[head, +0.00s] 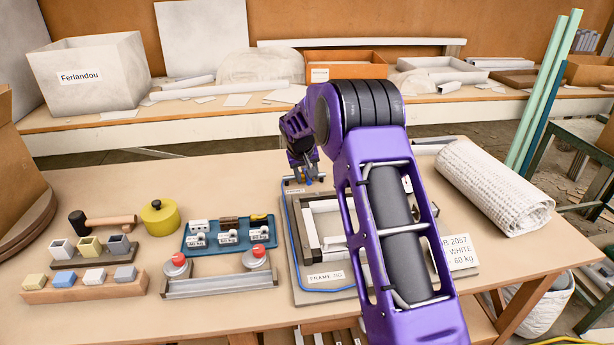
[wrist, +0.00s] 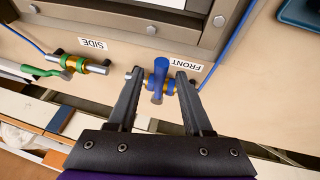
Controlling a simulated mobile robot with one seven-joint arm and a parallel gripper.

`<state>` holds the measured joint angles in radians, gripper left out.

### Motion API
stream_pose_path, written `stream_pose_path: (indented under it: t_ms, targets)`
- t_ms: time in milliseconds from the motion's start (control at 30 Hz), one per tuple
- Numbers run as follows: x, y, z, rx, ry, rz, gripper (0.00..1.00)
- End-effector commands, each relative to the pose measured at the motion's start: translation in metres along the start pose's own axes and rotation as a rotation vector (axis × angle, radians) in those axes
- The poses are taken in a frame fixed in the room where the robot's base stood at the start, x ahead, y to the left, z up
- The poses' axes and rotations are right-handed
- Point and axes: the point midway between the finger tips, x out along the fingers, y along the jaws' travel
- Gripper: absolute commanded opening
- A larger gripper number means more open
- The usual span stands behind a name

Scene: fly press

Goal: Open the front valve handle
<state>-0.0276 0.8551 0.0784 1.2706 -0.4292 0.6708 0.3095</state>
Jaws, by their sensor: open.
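The front valve's blue handle (wrist: 159,72) sits at the middle of the wrist view, beside an upside-down FRONT label (wrist: 185,64). The handle lies across its small brass and blue valve body (wrist: 170,87), not along it. My gripper (wrist: 159,76) is open, with one dark finger on each side of the handle and a visible gap to it. In the head view my gripper (head: 304,177) is low over the far edge of the frame jig; the valve is mostly hidden behind it there.
A second valve with a green handle (wrist: 47,71) is by the SIDE label (wrist: 92,44), its handle roughly along its pipe. Blue hose (head: 327,290) edges the jig board. A blue tray (head: 229,236) stands left of the jig, a rolled white cloth (head: 490,185) to the right.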

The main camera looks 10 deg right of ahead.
Motion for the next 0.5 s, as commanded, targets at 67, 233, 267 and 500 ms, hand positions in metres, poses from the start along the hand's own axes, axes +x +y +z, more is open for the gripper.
stream_pose_path:
  t_ms: [67, 233, 267, 500]
  targets:
    - [0.0, 0.0, -0.0003, 0.0, 0.001, 0.0, 0.5]
    - [-0.0002, -0.0001, -0.0002, 0.0, 0.0, 0.0, 0.41]
    - [-0.0002, 0.0, -0.0002, 0.0, 0.0, 0.0, 0.36]
    - [-0.0003, -0.0001, -0.0001, 0.0, 0.0, 0.0, 0.0]
